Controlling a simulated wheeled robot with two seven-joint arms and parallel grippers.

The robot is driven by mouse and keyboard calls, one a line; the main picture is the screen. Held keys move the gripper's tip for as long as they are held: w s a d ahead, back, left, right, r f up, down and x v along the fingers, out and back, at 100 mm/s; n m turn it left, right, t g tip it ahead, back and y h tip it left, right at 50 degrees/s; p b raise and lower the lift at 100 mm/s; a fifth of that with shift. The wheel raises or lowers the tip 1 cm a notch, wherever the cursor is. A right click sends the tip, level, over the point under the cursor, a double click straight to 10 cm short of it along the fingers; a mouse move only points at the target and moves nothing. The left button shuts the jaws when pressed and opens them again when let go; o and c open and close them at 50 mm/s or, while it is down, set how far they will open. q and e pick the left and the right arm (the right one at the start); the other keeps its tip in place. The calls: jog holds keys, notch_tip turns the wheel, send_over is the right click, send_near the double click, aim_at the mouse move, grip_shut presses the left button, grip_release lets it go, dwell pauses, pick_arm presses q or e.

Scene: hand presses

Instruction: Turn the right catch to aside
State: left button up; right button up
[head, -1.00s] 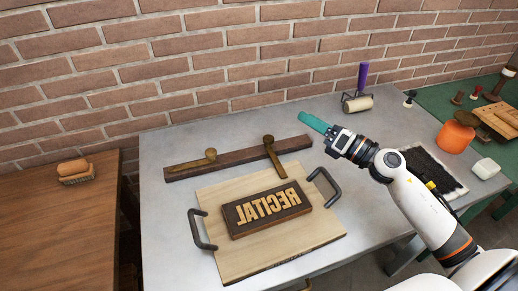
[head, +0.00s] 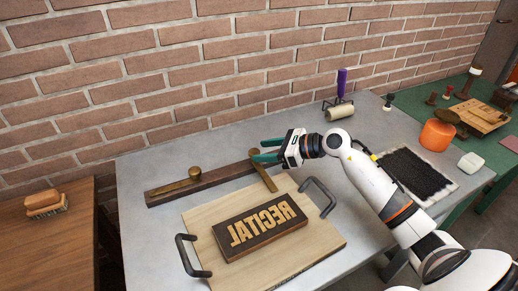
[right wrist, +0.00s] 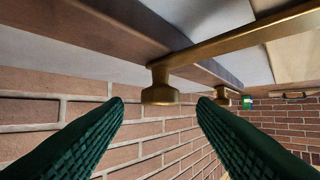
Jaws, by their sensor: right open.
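The right catch (head: 265,177) is a brass arm with a round knob, on a dark wooden bar (head: 222,175). It lies across the bar, its plain end pointing towards the pale board (head: 198,222). The left catch (head: 176,187) lies along the bar. My right gripper (head: 265,151) is at the knob end of the right catch. In the right wrist view its green fingers (right wrist: 160,101) are spread, with the right catch's knob (right wrist: 160,94) between their tips in the picture. Contact does not show. My left gripper is out of view.
The board has two dark handles and carries a RECITAL block (head: 260,226) in mirrored letters. A roller (head: 339,111), a black pad (head: 416,174) and an orange pot (head: 437,135) are to the right. The grey tabletop (head: 150,240) is clear left of the board.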

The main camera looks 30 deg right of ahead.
jog(key=shift+x, duration=1.25)
grip_shut()
